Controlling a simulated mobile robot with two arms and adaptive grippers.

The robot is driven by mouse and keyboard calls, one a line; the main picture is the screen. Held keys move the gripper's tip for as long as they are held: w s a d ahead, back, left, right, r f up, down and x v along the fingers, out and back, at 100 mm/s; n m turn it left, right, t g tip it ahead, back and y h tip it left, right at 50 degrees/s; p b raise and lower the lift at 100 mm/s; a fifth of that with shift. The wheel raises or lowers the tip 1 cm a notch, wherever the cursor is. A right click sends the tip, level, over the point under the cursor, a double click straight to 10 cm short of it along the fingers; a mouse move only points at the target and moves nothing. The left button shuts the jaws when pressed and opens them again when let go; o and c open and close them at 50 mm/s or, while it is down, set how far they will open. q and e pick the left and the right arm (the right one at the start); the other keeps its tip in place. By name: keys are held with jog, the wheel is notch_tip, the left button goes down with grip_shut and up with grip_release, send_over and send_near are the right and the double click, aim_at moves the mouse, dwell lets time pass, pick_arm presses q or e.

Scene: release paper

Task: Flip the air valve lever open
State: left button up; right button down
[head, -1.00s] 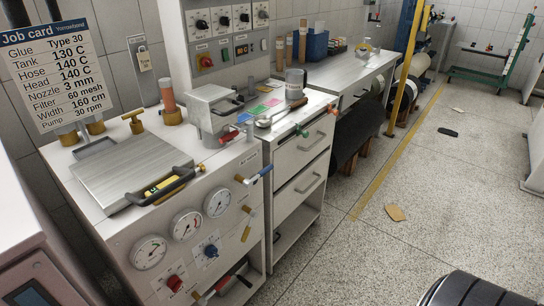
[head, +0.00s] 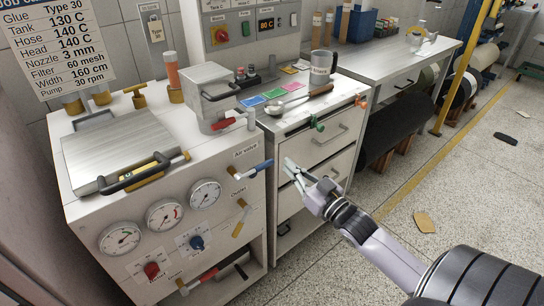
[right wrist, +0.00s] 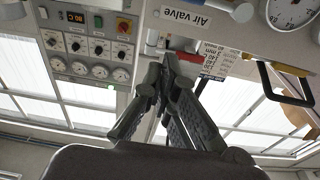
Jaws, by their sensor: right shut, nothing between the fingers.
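The air valve lever (head: 258,168) has a blue handle and sits on the cabinet's front face, under the "Air valve" label (head: 246,150). It points right and slightly up in the head view. My right gripper (head: 289,167) is just right of the handle's tip, with a small gap in that view. In the right wrist view my right gripper (right wrist: 166,62) has its fingertips together and empty. The label (right wrist: 187,16) shows upside down there, and a bit of blue shows behind the fingertips. Whether they touch the lever cannot be told. My left gripper is out of view.
A yellow-handled outlet lever (head: 241,217) sits below the blue one. Gauges (head: 164,214) and red and blue knobs fill the front face. A red handle (head: 223,124) juts from the grey box above. White drawers (head: 312,165) stand behind my gripper.

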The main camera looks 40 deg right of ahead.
jog(key=r, duration=0.1)
send_over(271, 160)
jog(key=s+a, duration=0.1)
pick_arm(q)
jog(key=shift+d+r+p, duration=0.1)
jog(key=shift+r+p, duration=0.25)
pick_arm(e)
jog(key=f, duration=0.3)
jog(key=shift+s+a+f, duration=0.2)
jog(key=shift+s+f, duration=0.1)
jog(key=shift+f, duration=0.1)
jog(key=shift+d+f+m+h, duration=0.1)
jog(key=shift+f+m+h, duration=0.25)
jog(key=shift+m, duration=0.55)
